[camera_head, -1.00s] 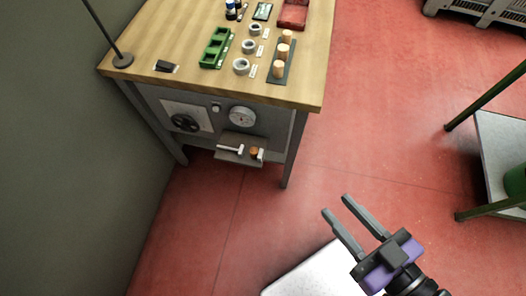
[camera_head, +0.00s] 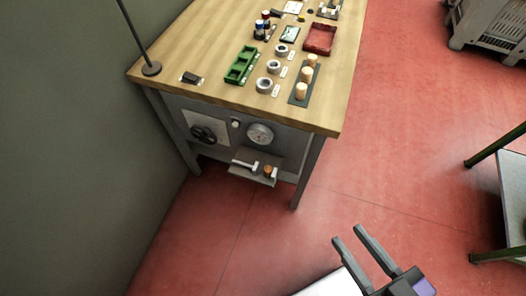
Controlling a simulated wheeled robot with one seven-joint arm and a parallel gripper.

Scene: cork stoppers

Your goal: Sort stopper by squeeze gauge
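Cork stoppers (camera_head: 307,74) stand upright in a row on a dark strip (camera_head: 298,100) near the right edge of the workbench. Grey rings (camera_head: 273,67) with small white labels stand in a row to their left. A green tray (camera_head: 241,65) and a red tray (camera_head: 320,39) lie on the same top. A round dial gauge (camera_head: 260,134) is on the bench front, above a small shelf with a white-handled clamp (camera_head: 246,165) and a brown cork-like piece (camera_head: 268,170). My gripper (camera_head: 347,235) is open and empty over the floor, well apart from the bench.
The wooden bench (camera_head: 200,80) carries a lamp stand (camera_head: 151,68) and a small black object (camera_head: 190,78) at its left. A green-legged table (camera_head: 514,185) stands at right, a grey crate (camera_head: 490,28) at upper right. Red floor between is clear.

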